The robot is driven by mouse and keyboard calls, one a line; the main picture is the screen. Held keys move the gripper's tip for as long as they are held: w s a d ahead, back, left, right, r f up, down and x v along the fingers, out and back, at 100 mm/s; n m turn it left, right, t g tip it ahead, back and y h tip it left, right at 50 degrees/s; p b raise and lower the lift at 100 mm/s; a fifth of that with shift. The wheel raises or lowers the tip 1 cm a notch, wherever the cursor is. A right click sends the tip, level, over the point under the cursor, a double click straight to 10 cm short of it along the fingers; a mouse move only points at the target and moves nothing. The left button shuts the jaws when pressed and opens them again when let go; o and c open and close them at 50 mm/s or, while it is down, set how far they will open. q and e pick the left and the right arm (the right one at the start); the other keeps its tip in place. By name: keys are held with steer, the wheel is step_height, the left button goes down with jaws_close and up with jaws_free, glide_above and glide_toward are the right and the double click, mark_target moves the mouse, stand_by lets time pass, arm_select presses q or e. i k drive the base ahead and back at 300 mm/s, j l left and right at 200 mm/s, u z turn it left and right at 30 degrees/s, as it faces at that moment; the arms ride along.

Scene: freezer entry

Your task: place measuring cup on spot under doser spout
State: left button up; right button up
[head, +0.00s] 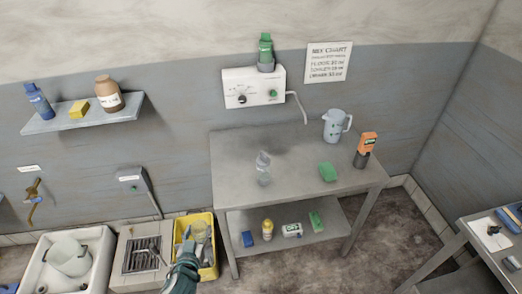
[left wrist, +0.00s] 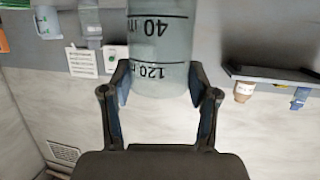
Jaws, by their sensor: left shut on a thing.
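My left gripper (head: 187,246) is low in the head view, in front of the yellow bin. In the left wrist view it (left wrist: 160,82) is shut on the clear measuring cup (left wrist: 160,42), with a finger on each side. Black marks 40 and 120 on the cup appear upside down there. In the head view the cup (head: 201,230) is a pale shape over the bin, partly hidden by the gripper. The white doser (head: 254,97) is on the wall, and its thin spout (head: 303,108) bends down above the steel table. I cannot make out a marked spot beneath it. My right gripper is not in view.
The steel table (head: 225,147) holds a clear bottle (head: 263,170), green sponge (head: 328,172), grey jug (head: 335,126) and orange-topped device (head: 366,148). The yellow bin (head: 209,266) stands left of the table. A wall shelf (head: 60,125) is at upper left. Tabletop under the spout looks clear.

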mark_target(304, 151)
steer(key=i+l+u, duration=0.2)
steer(key=l, duration=0.15)
steer(key=i+l+u, duration=0.15)
steer(key=l, duration=0.25)
steer(key=i+l+u, duration=0.2)
steer(key=l, duration=0.2)
steer(key=l+u, duration=0.2)
steer(key=l, duration=0.2)
